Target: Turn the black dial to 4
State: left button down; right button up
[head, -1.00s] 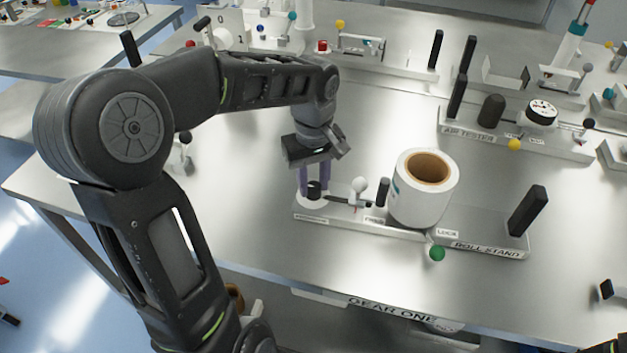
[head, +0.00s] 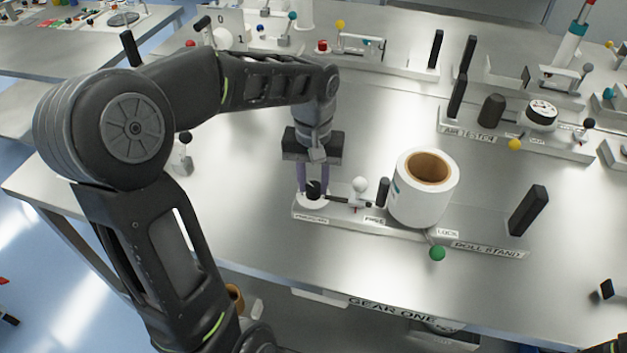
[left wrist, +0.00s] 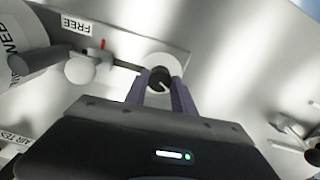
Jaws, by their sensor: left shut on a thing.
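The black dial (head: 314,189) sits on a white round base (head: 312,202) at the left end of the roll stand (head: 345,219). My left gripper (head: 314,183) points down over it, with its purple fingers on either side, shut on the dial. In the left wrist view the dial (left wrist: 160,79) shows between the fingertips, with a pale pointer mark on its top. I cannot read any numbers on the base. My right gripper is not clearly in view.
Beside the dial are a white ball knob (head: 360,184), a black post (head: 383,191) and a large white roll (head: 424,190). A green ball (head: 437,254) is at the stand's front. The air tester (head: 500,133) stands behind right. The table left of the gripper is mostly clear.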

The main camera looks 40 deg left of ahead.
pick_arm(q)
jog(key=m, duration=0.3)
jog(key=shift+m, duration=0.4)
jog(key=m, duration=0.3)
jog(key=shift+m, duration=0.3)
jog(key=m, duration=0.3)
jog(key=shift+m+p, duration=0.3)
jog(key=shift+p, duration=0.1)
jog(key=m, duration=0.4)
jog(key=shift+m, duration=0.3)
jog(key=m+p, duration=0.1)
jog(key=m, duration=0.2)
jog(key=shift+m, duration=0.3)
jog(key=m, duration=0.3)
jog(key=shift+m, duration=0.3)
jog(key=m+p, duration=0.1)
jog(key=m, duration=0.2)
jog(key=shift+m, duration=0.3)
jog(key=shift+m+p, duration=0.35)
jog(key=shift+m, duration=1.55)
